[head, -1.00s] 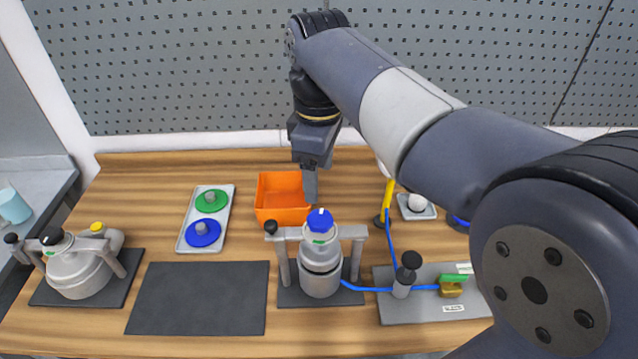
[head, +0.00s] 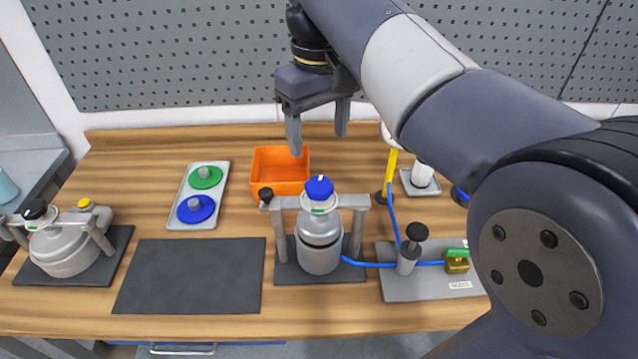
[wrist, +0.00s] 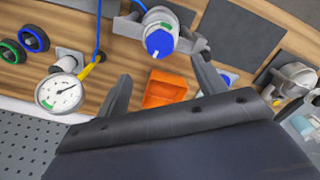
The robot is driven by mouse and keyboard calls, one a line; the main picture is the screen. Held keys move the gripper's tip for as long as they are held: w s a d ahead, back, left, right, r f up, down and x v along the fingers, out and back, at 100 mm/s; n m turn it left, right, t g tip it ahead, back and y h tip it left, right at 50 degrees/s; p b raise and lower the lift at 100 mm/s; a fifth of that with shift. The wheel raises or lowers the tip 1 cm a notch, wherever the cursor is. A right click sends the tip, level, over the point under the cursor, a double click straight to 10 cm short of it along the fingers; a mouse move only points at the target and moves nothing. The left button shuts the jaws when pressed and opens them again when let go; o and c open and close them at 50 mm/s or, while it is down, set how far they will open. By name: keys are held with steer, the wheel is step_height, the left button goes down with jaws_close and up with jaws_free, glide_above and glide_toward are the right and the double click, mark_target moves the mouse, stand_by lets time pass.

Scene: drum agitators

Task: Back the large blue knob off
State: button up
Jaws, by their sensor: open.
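The large blue knob (head: 319,188) sits on top of a grey metal vessel (head: 319,255), which stands upright in a frame on a dark mat. A white mark shows on the knob's top. The knob also shows in the wrist view (wrist: 159,42), near the top centre. My gripper (head: 318,142) is open and empty, with its two fingers apart, above and behind the knob and not touching it. In the wrist view the fingers (wrist: 163,82) spread on either side of the orange bin.
An orange bin (head: 281,160) stands behind the vessel. A tray (head: 177,218) with green and blue discs lies left of it. A second vessel (head: 62,254) stands far left. A valve plate (head: 405,289) with blue hose is at right. A dial gauge (wrist: 60,93) shows in the wrist view.

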mark_target(319, 185)
step_height(319, 185, down, 10)
steer(key=shift+f, duration=0.1)
stand_by(0.4)
steer(key=shift+c, duration=0.2)
steer(key=c, duration=1)
steer(key=shift+o, duration=0.2)
